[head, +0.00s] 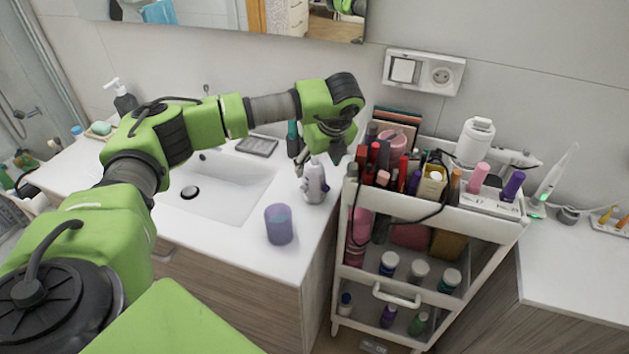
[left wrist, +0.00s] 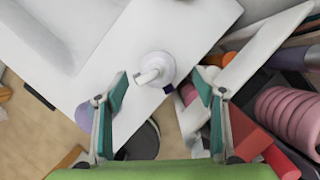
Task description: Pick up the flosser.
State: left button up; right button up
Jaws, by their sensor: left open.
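A white and grey flosser (head: 314,183) stands upright on the counter by its right edge, near the cart. My left gripper (head: 318,156) is just above it, pointing down. In the left wrist view the flosser (left wrist: 155,68) is seen from above as a white round body with a short nozzle. There, the two teal fingertips of my left gripper (left wrist: 162,86) are spread wide and empty, with the flosser showing between and slightly beyond them. My right gripper is not in view.
A purple cup (head: 279,224) stands on the counter (head: 240,247) in front of the flosser. The white cart (head: 480,212), crowded with cosmetics, is close on the right. The sink (head: 217,190) is to the left. A white device (head: 475,140) stands on the cart.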

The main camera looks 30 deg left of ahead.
aim_at(314, 181)
pick_arm(q)
jog(key=p+x, duration=0.2)
jog(key=x, duration=0.2)
jog(key=shift+s+a+f, duration=0.15)
jog(key=shift+a, duration=0.05)
jog(key=shift+f, duration=0.25)
jog(key=c, duration=1.3)
jog(key=shift+r, duration=0.15)
